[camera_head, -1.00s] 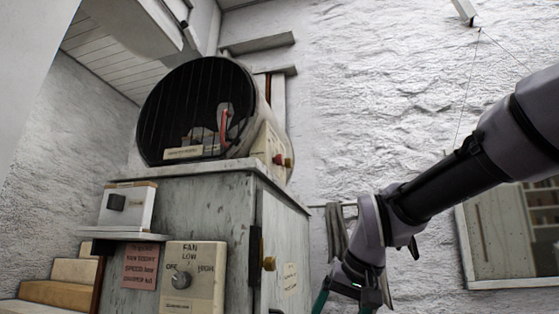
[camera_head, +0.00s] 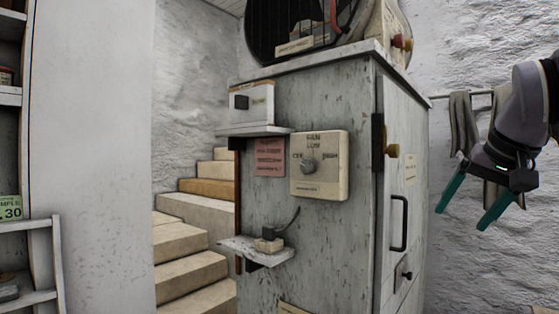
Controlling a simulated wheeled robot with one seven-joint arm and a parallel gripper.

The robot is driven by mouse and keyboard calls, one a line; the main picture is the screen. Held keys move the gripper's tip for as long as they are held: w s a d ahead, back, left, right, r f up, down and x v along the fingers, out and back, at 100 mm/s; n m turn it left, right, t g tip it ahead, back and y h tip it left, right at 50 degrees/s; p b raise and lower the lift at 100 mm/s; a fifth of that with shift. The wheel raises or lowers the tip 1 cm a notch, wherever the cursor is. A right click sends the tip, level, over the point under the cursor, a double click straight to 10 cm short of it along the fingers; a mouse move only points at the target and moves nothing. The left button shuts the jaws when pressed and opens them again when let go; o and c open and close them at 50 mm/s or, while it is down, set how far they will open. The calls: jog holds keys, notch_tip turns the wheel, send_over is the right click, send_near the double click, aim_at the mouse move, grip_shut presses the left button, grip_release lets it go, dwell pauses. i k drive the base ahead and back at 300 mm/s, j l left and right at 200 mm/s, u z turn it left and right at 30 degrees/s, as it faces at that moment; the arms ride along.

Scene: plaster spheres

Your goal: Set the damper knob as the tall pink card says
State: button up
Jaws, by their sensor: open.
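A pink card (camera_head: 269,157) with small dark red lines of writing, too blurred to read, is on the front of the grey cabinet (camera_head: 335,245). Beside it on the right is a cream panel (camera_head: 330,188) marked FAN, with a round grey knob (camera_head: 307,166). A small dark knob plate (camera_head: 403,275) is low on the cabinet's right side. I cannot tell which knob is the damper's. My gripper (camera_head: 461,219) is open and empty, its teal fingers pointing down, right of the cabinet and apart from it.
A white box with a black knob (camera_head: 241,102) sits on a small shelf at the upper left. A lower shelf (camera_head: 255,252) juts from the front. Stone steps (camera_head: 195,235) lie left. Cloths (camera_head: 462,125) hang behind my gripper.

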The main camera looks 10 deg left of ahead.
aim_at(398, 41)
jog(key=l+z, duration=0.25)
jog(key=z, duration=0.2)
jog(key=i+l+z, duration=0.15)
jog(key=z, duration=0.25)
